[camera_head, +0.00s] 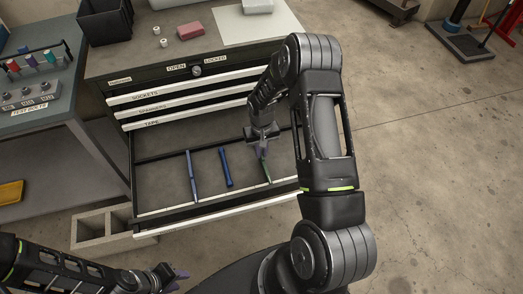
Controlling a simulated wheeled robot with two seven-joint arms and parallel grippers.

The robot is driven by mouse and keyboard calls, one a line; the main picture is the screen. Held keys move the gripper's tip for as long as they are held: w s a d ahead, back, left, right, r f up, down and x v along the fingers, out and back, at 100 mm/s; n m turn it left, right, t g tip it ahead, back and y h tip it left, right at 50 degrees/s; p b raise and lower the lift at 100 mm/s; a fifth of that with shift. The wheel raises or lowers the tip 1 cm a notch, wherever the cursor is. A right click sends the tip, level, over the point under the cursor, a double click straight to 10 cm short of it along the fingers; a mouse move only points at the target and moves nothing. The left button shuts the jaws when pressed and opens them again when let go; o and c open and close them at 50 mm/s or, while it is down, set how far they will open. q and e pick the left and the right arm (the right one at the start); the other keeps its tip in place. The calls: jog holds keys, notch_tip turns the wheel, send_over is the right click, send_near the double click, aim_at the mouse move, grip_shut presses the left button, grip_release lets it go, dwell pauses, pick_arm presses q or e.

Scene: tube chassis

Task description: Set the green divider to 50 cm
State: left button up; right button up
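The lowest drawer (160,172) of the dark tool cabinet is pulled out. A pale strip (160,210) runs along the drawer's front; no centimetre marks can be read. My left gripper (172,280) is low at the bottom edge, far from the drawer, and its fingers are not clear.
Shut drawers (180,105) sit above. A bench (40,115) stands left, and a concrete block (100,230) lies by the cabinet.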

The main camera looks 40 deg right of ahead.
grip_shut()
dwell(0.7)
jog(key=shift+d, duration=0.3)
jog(key=d, duration=0.2)
jog(key=s+d+b, duration=0.1)
jog(key=shift+s+d+f+b, duration=0.1)
jog(key=shift+s+d+b, duration=0.1)
jog(key=shift+d+b, duration=0.15)
jog(key=shift+s+d, duration=0.1)
jog(key=shift+d, duration=0.1)
jog(key=o, duration=0.6)
grip_release()
jog(key=shift+c, duration=0.2)
jog(key=shift+r, duration=0.25)
